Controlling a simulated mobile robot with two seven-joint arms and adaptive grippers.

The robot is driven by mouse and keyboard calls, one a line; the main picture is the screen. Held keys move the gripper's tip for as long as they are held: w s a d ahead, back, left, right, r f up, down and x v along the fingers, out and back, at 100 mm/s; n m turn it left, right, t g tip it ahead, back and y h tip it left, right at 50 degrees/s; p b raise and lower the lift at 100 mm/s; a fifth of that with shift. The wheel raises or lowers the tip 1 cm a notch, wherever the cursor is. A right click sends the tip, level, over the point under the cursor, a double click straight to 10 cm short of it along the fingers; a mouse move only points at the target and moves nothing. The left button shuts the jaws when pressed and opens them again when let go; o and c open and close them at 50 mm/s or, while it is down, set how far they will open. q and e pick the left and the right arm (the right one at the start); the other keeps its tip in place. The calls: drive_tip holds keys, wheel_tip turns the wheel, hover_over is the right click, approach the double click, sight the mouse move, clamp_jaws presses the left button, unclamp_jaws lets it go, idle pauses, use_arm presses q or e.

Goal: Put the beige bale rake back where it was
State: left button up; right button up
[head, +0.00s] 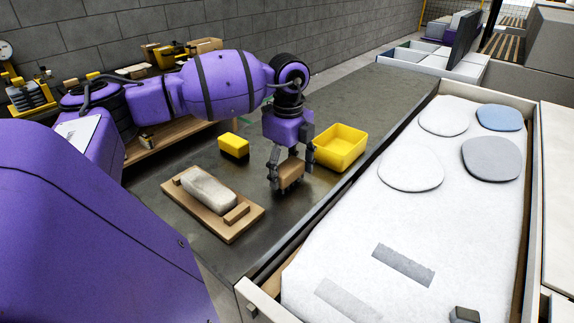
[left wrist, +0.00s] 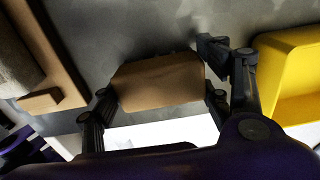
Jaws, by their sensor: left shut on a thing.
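My left gripper (head: 290,182) points down over the dark worktop (head: 185,165), between the wooden board and the yellow bin. It is shut on a tan-brown block-shaped piece, which I take to be the beige bale rake (head: 291,173). In the left wrist view the rake (left wrist: 160,83) sits between the two fingers (left wrist: 160,95), with small bumps along its far edge. It looks close to the worktop; I cannot tell whether it touches it. My right gripper is not clearly in view.
A wooden board (head: 240,229) with a pale bale (head: 207,187) lies left of the gripper. A yellow bin (head: 341,147) stands close on the right, a yellow-and-black block (head: 234,146) behind. A long tray (head: 527,180) with white filling and several flat discs runs along the right.

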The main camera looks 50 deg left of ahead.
sight(288, 165)
use_arm(q)
drive_tip(key=shift+w+f, duration=0.1)
drive_tip(key=shift+f, duration=0.05)
drive_tip(key=o, duration=0.9)
drive_tip(key=shift+f, duration=0.1)
drive_tip(key=o, duration=0.4)
drive_tip(key=shift+a, duration=0.1)
drive_tip(key=shift+c, duration=0.2)
wheel_tip(288, 165, up, 12)
drive_tip(key=shift+r+b, duration=0.2)
drive_tip(key=shift+b, duration=0.2)
